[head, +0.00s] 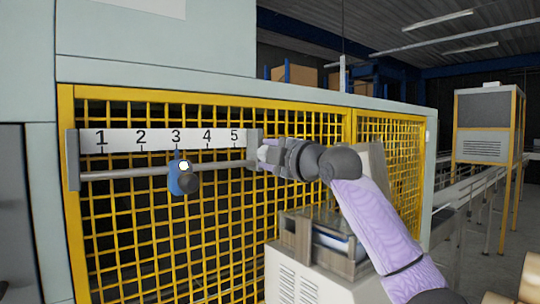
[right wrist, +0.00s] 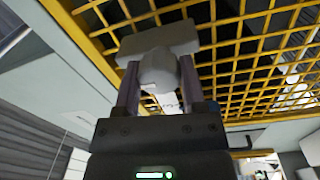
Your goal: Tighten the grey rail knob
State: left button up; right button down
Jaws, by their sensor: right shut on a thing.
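A grey rail (head: 130,173) runs across the yellow mesh guard below a white scale (head: 120,139) numbered 1 to 5. My right gripper (head: 264,152) is at the rail's right end bracket (head: 253,143). In the right wrist view its fingers (right wrist: 158,88) are shut on the grey rail knob (right wrist: 158,68), one on each side, against a grey block (right wrist: 160,40). In the head view my gripper hides the knob. My left gripper is not in view.
The yellow mesh guard (head: 225,210) stands right behind the rail. A grey machine with an open bin (head: 296,238) stands below my right forearm. A conveyor (head: 465,190) and a yellow-framed cabinet (head: 483,125) are farther right.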

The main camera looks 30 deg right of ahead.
dwell(0.6)
jog(key=shift+c, duration=0.9)
grip_release()
jog(key=s+b, duration=0.5)
jog(key=s, duration=0.5)
jog(key=shift+d+f, duration=0.25)
jog(key=shift+d, duration=0.1)
